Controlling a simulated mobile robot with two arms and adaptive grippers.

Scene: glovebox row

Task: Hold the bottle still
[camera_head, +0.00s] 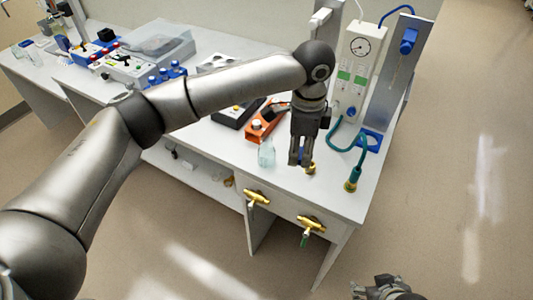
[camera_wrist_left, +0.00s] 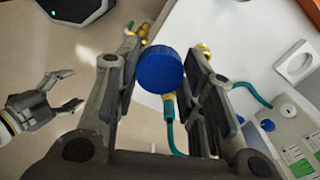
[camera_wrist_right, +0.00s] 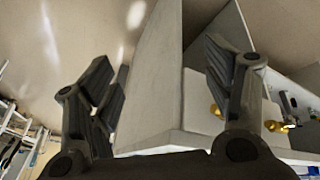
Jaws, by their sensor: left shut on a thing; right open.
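My left gripper (camera_head: 300,158) is over the front part of the bench, pointing down. In the left wrist view its fingers are shut on a round blue cap (camera_wrist_left: 160,69), which I take for the top of the bottle. The bottle's body is hidden under the cap, and in the head view the fingers mostly cover it. My right gripper (camera_head: 385,287) is at the bottom edge of the head view, in front of the bench and away from the bottle. It is open and empty in the right wrist view (camera_wrist_right: 162,60), and also shows in the left wrist view (camera_wrist_left: 35,105).
A clear glass vessel (camera_head: 266,153) stands just left of my left gripper. An orange device (camera_head: 262,124) is behind it. A teal hose (camera_head: 352,165) lies right of the gripper, below a gauge panel (camera_head: 357,58). Brass taps (camera_head: 311,223) stick out of the bench front.

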